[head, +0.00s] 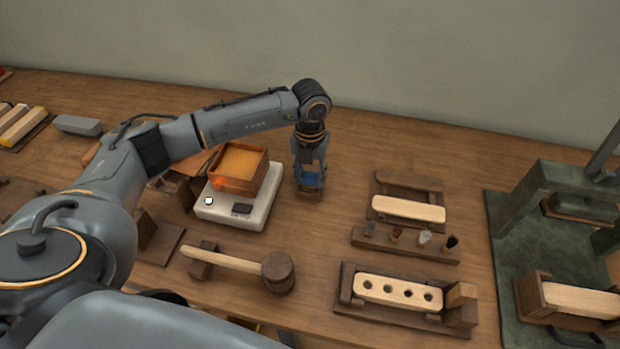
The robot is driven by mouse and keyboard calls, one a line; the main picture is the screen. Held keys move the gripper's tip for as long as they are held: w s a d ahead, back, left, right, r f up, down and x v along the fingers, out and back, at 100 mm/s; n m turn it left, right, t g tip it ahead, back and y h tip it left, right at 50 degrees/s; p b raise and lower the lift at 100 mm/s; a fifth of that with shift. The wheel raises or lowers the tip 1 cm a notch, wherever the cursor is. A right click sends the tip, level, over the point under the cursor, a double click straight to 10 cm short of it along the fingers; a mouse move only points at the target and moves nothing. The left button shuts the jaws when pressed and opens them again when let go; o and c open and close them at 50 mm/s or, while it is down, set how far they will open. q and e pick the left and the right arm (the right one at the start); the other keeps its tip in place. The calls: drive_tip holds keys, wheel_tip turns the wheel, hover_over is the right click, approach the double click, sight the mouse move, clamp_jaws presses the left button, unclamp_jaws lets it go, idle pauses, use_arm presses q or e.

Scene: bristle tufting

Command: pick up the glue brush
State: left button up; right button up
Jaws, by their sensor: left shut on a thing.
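My left gripper (311,165) points straight down behind and to the right of the white scale. It is shut on the glue brush, which is mostly hidden by the fingers. A small blue piece (311,179) shows between and below the fingers; I cannot tell whether it is part of the brush or of a pot. Below it a small brown wooden stand (308,194) rests on the table. I cannot tell whether the brush is clear of the stand. My right gripper is not in view.
A white scale (236,212) bears an orange-brown box (240,168). A wooden mallet (277,271) lies in front. A rack of several tufts (405,245), a drilled block (398,292) in a holder and a green press (535,210) stand right. Table behind the gripper is clear.

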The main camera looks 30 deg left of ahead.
sight(310, 174)
use_arm(q)
drive_tip(key=shift+r, duration=0.45)
wheel_tip(310, 174, up, 2)
drive_tip(key=shift+r, duration=0.15)
drive_tip(key=s+d+r+b, duration=0.3)
drive_tip(key=s+d+r, duration=0.6)
drive_tip(key=s+r, duration=0.1)
drive_tip(key=shift+s, duration=0.45)
drive_tip(key=o, duration=0.5)
drive_tip(key=shift+f, duration=0.1)
drive_tip(key=c, duration=0.4)
